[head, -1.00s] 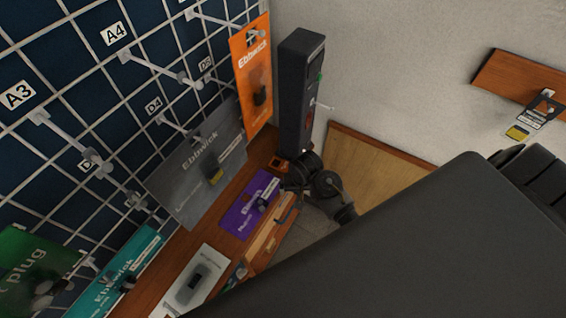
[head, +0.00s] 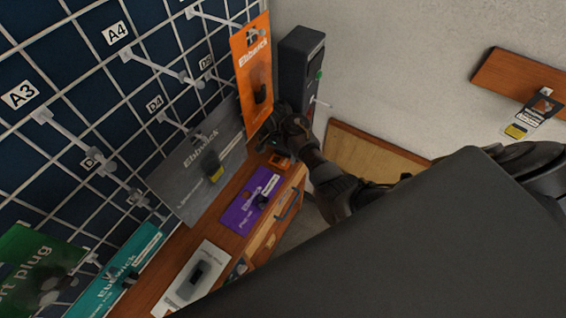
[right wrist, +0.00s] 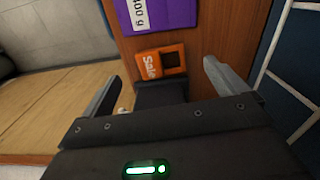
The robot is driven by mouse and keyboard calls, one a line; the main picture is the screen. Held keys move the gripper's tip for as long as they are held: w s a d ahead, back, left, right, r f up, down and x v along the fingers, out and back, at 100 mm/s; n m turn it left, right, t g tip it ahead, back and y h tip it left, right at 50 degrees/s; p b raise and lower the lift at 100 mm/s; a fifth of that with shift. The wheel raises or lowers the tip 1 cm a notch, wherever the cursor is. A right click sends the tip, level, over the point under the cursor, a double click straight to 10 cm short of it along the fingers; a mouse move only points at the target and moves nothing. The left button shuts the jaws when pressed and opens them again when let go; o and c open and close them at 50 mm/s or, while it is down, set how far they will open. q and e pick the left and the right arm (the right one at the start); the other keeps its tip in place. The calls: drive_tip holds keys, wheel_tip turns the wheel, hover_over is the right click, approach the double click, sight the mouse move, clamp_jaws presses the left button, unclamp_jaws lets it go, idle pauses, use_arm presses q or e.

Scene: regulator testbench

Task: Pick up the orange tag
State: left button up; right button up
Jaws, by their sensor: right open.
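The orange tag (head: 280,161) is a small flat piece lying on the wooden shelf, just beyond the purple package in the head view. In the right wrist view the orange tag (right wrist: 160,62) shows the word "Sale" and a dark square opening. My right gripper (head: 272,143) is above the shelf beside the tag. In the right wrist view its two fingers (right wrist: 163,72) are wide apart, with the tag between and slightly beyond them. Nothing is held. My left gripper is not in view.
A purple package (head: 249,201) lies close to the tag. A large orange package (head: 252,75) and a grey package (head: 197,170) hang on the wire grid. A dark upright device (head: 297,70) stands behind the gripper. A white package (head: 197,279) lies nearer on the shelf.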

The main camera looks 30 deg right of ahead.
sight(279, 163)
drive_tip(key=shift+f+p, duration=0.3)
drive_tip(key=shift+f, duration=2.6)
drive_tip(key=c, duration=1.1)
drive_tip(key=shift+o, duration=0.2)
drive_tip(key=shift+r, duration=0.1)
drive_tip(key=shift+r, duration=0.5)
wheel_tip(279, 163, up, 2)
drive_tip(key=shift+s+r+p, duration=0.15)
drive_tip(key=shift+r+p, duration=0.05)
drive_tip(key=shift+p, duration=0.1)
drive_tip(key=s+r, duration=0.9)
drive_tip(key=s, duration=0.4)
drive_tip(key=shift+s+r+b, duration=0.25)
drive_tip(key=shift+s+b, duration=0.15)
drive_tip(key=shift+b, duration=0.05)
